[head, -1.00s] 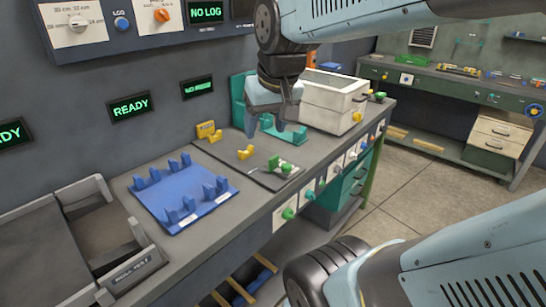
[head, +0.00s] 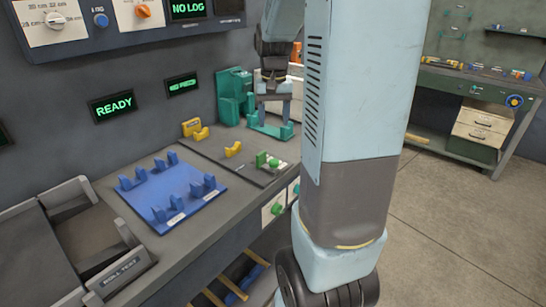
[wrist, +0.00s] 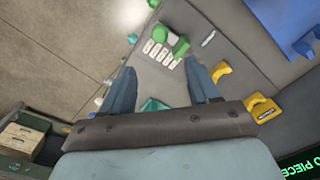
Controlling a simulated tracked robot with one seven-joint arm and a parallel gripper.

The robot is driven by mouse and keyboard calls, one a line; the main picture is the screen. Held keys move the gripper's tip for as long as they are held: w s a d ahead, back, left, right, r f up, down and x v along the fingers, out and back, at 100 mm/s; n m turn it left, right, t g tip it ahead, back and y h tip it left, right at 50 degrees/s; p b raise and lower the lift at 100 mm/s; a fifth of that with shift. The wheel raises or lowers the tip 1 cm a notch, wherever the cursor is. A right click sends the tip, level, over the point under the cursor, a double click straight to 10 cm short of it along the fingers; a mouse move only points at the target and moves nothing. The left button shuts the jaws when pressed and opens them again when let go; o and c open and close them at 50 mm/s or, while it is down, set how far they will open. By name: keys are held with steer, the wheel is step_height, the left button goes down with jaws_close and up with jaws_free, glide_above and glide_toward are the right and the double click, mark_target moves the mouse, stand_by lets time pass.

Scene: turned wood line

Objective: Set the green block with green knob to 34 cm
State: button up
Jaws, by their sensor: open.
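The green block with its green knob (head: 267,160) sits at the front right of a grey plate on the bench. In the wrist view the green block (wrist: 181,46) stands beside a row of small white labels, with the round green knob (wrist: 160,32) to its left. My gripper (head: 273,112) is open and empty, above the bench and farther back than the block. In the wrist view the fingers (wrist: 160,72) are apart, with the block beyond their tips. The scale markings are too small to read.
A teal fixture (head: 235,95) stands behind. Green drawer knobs (head: 277,208) stick out from the bench front. My arm hides the bench's right part.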

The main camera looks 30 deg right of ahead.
mark_target(274, 160)
step_height(274, 160, down, 14)
steer(key=shift+r, duration=0.15)
stand_by(0.4)
jaws_close()
stand_by(0.6)
